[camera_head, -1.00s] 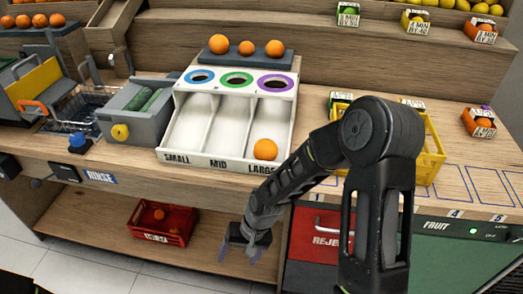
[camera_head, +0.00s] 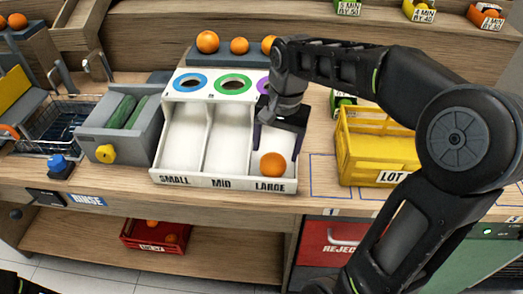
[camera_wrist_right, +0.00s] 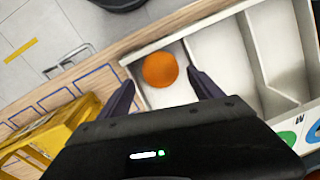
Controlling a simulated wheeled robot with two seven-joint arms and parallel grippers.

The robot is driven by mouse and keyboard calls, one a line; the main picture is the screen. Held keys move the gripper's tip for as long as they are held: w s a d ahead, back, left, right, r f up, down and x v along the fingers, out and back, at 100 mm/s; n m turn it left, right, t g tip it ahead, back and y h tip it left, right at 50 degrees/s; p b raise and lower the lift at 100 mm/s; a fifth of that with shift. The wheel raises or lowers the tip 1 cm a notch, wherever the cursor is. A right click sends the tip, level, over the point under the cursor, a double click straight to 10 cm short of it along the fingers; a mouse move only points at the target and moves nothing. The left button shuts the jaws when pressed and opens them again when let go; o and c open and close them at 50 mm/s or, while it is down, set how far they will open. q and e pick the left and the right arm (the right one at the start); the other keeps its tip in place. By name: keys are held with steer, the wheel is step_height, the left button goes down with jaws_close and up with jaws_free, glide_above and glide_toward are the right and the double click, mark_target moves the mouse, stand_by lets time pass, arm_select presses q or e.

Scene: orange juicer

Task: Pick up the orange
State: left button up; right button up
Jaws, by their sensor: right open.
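An orange (camera_head: 273,164) lies in the LARGE compartment of the white sorting tray (camera_head: 221,183), near its front wall. My right gripper (camera_head: 274,148) reaches down over that compartment, open, with its fingers just behind and above the orange in the head view. In the right wrist view the orange (camera_wrist_right: 160,69) shows ahead of and between the two spread fingers (camera_wrist_right: 158,88), with no clear contact. My left gripper is not in view.
A yellow crate (camera_head: 376,147) stands right of the tray. Several oranges (camera_head: 239,45) sit on the ledge behind the tray. A grey rinse unit (camera_head: 122,128) stands to the left. A red crate (camera_head: 155,236) is on the lower shelf.

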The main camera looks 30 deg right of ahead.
mark_target(273, 166)
steer(key=shift+w, duration=0.15)
steer(key=shift+s, duration=0.2)
steer(key=shift+w+f, duration=0.15)
steer(key=shift+f, duration=1.15)
steer(key=shift+w+a+f+p, duration=0.1)
steer(key=shift+f+p, duration=0.1)
steer(key=shift+f, duration=1.1)
steer(key=shift+w+a+f+p, duration=0.1)
steer(key=shift+f+p, duration=0.1)
steer(key=shift+f, duration=1.1)
steer(key=shift+c, duration=0.2)
steer(key=c, duration=1.4)
step_height(273, 166, up, 10)
steer(key=shift+r, duration=0.1)
